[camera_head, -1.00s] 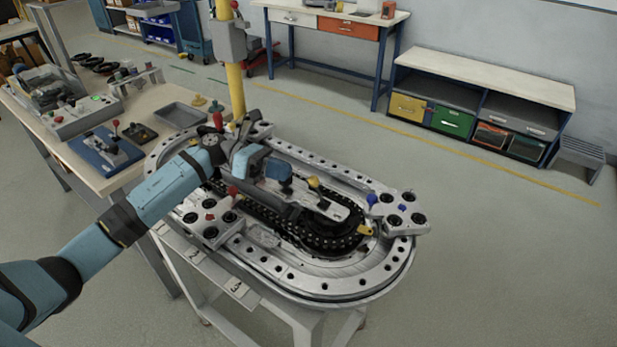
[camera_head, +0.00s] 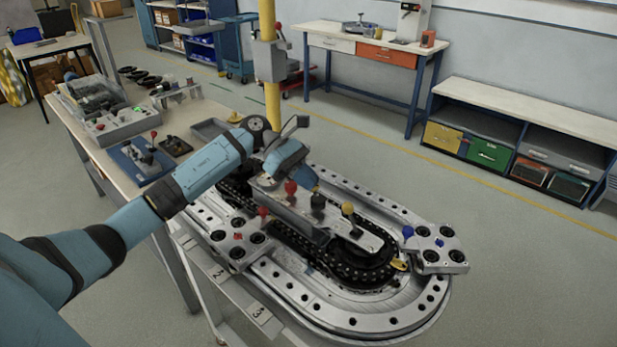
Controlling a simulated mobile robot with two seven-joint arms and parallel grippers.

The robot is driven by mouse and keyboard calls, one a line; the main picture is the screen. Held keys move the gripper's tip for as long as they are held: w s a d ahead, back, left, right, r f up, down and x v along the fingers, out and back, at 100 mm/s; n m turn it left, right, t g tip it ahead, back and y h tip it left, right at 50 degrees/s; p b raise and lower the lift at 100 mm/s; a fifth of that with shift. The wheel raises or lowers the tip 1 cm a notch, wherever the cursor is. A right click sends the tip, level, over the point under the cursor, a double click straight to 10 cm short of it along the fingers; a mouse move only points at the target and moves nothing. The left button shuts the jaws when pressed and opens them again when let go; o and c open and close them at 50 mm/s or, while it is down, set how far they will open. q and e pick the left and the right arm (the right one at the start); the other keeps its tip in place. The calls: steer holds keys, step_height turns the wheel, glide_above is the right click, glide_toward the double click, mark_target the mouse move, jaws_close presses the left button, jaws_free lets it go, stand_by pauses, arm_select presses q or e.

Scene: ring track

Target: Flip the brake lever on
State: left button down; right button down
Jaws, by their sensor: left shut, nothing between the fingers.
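The oval ring track (camera_head: 330,315) stands on a frame in the middle. A grey lever block (camera_head: 285,210) inside it carries upright levers with a red knob (camera_head: 291,187), a black knob (camera_head: 318,202) and a yellow knob (camera_head: 348,208). A blue-knobbed lever (camera_head: 408,232) stands by the right-hand plate, and a small red knob (camera_head: 264,212) is by the left-hand plate. No label shows which is the brake lever. My left gripper (camera_head: 313,183) is shut and empty, just above and behind the black knob; whether it touches is unclear. My right gripper is out of view.
A yellow post (camera_head: 272,100) with a grey switch box (camera_head: 270,62) rises behind the track. A workbench (camera_head: 110,170) with control boxes and trays stands at left. Cabinets (camera_head: 520,120) line the back wall. The floor at right is clear.

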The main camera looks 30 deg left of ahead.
mark_target(348, 207)
arm_select(q)
steer(key=p+x, duration=0.1)
steer(key=x, duration=0.6)
steer(key=shift+d+r, duration=0.2)
steer(key=shift+r, duration=0.05)
steer(key=shift+d+r+y, duration=0.15)
steer(key=shift+y, duration=0.35)
steer(key=shift+s+d+r+y+b, duration=0.2)
steer(key=shift+d+r+y+b, duration=0.5)
steer(key=shift+y, duration=0.5)
steer(key=d+y, duration=0.2)
steer(key=shift+s+d+r+m+t+y, duration=0.1)
steer(key=shift+d+r+m+t+y, duration=0.05)
steer(key=shift+r+m+t+y, duration=0.2)
steer(key=shift+s+d+r+y+b, duration=0.15)
steer(key=shift+d+y+b, duration=0.35)
steer(key=shift+d+y, duration=0.65)
steer(key=shift+s+d+b, duration=0.1)
steer(key=shift+d+b, duration=0.4)
steer(key=shift+b, duration=0.05)
steer(key=shift+d+b, duration=0.3)
steer(key=shift+d, duration=0.05)
